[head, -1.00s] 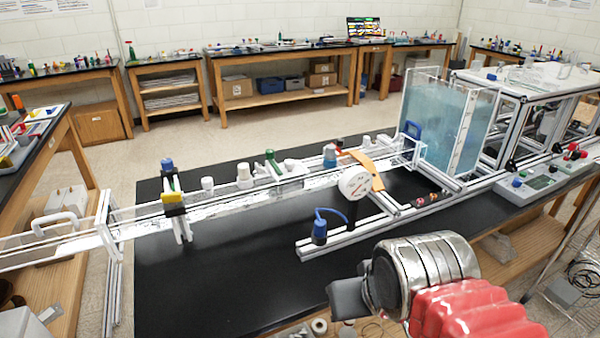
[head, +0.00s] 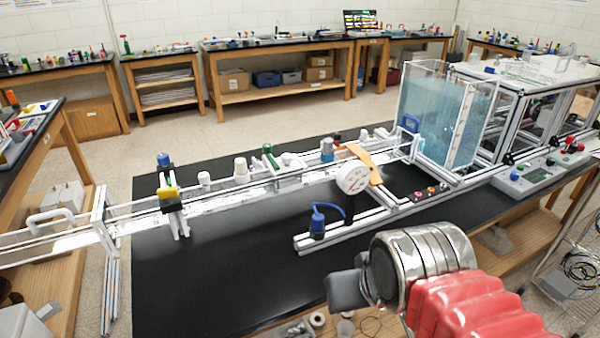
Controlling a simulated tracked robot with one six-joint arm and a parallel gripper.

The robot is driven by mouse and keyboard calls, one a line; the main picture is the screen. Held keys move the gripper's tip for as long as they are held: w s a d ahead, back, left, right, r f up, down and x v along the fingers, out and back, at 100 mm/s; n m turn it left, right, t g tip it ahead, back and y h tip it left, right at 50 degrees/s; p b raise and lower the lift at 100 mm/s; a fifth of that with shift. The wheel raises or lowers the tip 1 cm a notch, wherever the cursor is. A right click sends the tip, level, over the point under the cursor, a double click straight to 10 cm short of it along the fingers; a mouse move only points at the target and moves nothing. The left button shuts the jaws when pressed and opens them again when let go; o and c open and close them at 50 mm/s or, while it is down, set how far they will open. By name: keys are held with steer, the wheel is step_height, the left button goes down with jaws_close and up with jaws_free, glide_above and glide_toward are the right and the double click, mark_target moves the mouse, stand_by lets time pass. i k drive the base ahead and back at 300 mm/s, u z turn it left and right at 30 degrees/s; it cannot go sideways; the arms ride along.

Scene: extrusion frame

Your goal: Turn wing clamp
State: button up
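The extrusion frame's long rail (head: 225,195) runs from the lower left to the water tank (head: 440,115) on the black table. Several small fittings sit along it, including a blue-topped yellow and black clamp-like piece (head: 171,195), a green piece (head: 270,158) and a blue-grey knob (head: 327,150). I cannot tell which one is the wing clamp. My gripper (head: 346,290) is at the lower right, in front of the frame and apart from it. Its dark fingers point left, and their opening is not clear. Nothing is visibly held.
A control box (head: 540,172) is at the right. The black tabletop (head: 230,285) is clear at the front left.

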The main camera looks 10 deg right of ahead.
mark_target(169, 193)
steer(key=k, duration=1.35)
steer(key=u, duration=0.2)
steer(key=i, duration=0.45)
steer(key=u, duration=0.95)
steer(key=i, duration=1.05)
steer(key=u, duration=0.5)
